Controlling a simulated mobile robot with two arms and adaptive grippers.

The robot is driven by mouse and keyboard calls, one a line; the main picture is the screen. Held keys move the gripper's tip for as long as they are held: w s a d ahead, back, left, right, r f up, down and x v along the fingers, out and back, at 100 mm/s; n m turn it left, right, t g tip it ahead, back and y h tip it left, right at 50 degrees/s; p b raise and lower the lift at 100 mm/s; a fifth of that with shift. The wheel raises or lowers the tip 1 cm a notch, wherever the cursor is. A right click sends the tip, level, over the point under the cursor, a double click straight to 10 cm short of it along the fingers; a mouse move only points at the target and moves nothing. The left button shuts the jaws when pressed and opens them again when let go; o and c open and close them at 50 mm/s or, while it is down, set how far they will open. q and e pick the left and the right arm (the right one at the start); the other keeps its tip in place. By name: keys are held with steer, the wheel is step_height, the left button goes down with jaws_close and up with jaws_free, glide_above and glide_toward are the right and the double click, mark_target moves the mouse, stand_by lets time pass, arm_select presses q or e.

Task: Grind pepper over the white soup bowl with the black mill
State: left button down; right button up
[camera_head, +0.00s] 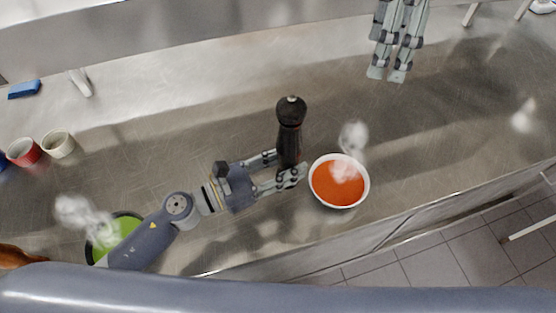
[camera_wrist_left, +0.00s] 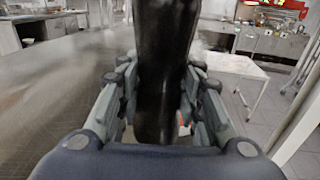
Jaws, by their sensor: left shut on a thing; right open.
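The black mill (camera_head: 290,125) stands roughly upright in the head view, with my left gripper (camera_head: 290,167) shut around its lower part. In the left wrist view the mill (camera_wrist_left: 163,60) fills the middle between the two fingers of my left gripper (camera_wrist_left: 165,105). The white soup bowl (camera_head: 313,193) holds orange-red soup and stands on the counter just right of the mill, with steam over it. I cannot tell whether the mill's foot touches the counter. My right gripper (camera_head: 390,75) is open and empty at the top of the head view, well away from the bowl.
A dark bowl of green soup (camera_head: 128,226) steams at the lower left, partly behind my left arm. A red cup (camera_head: 25,152) and a white cup (camera_head: 58,145) stand at the left. A blue block (camera_head: 25,89) lies behind them. The steel counter (camera_head: 440,130) is clear right of the white bowl.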

arm_select(q)
steer(key=w+d+f, duration=0.1)
steer(key=w+d, duration=0.2)
steer(key=d, duration=1)
steer(key=shift+w+d, duration=0.15)
steer(key=shift+f, duration=0.1)
arm_select(e)
steer(key=n, duration=0.8)
stand_by(0.3)
step_height(320, 180, down, 8)
steer(key=shift+f, duration=0.2)
stand_by(0.5)
steer(key=shift+f, duration=0.15)
